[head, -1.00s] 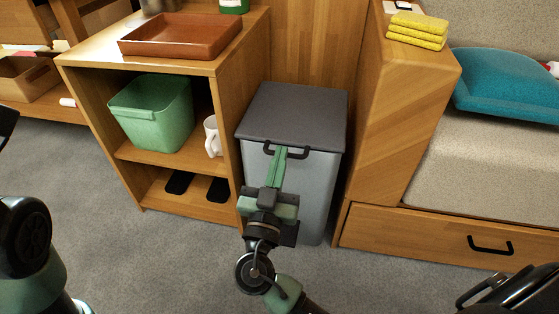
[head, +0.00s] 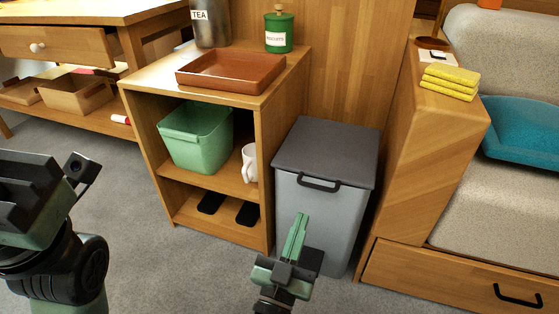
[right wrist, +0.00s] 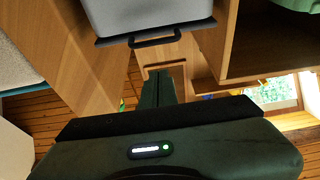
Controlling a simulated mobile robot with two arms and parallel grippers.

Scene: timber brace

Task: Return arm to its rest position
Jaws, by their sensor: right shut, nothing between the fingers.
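My right gripper (head: 301,216) is shut and empty, its green fingers pointing up in the head view, in front of the grey bin (head: 318,212). The fingertips are below and apart from the black handle (head: 318,184) of the bin's dark lid (head: 327,152). The lid is down. In the right wrist view the shut fingers (right wrist: 158,88) hold nothing, and the handle (right wrist: 155,42) lies beyond their tips. Part of my left arm (head: 55,240) shows at the left edge; its fingers do not show.
A wooden shelf unit (head: 265,187) with a brown tray (head: 230,72), a green tub (head: 197,138) and a white mug (head: 249,163) stands left of the bin. A wooden bench end (head: 425,160) with yellow cloths (head: 450,82) stands right. Grey carpet (head: 190,275) lies free in front.

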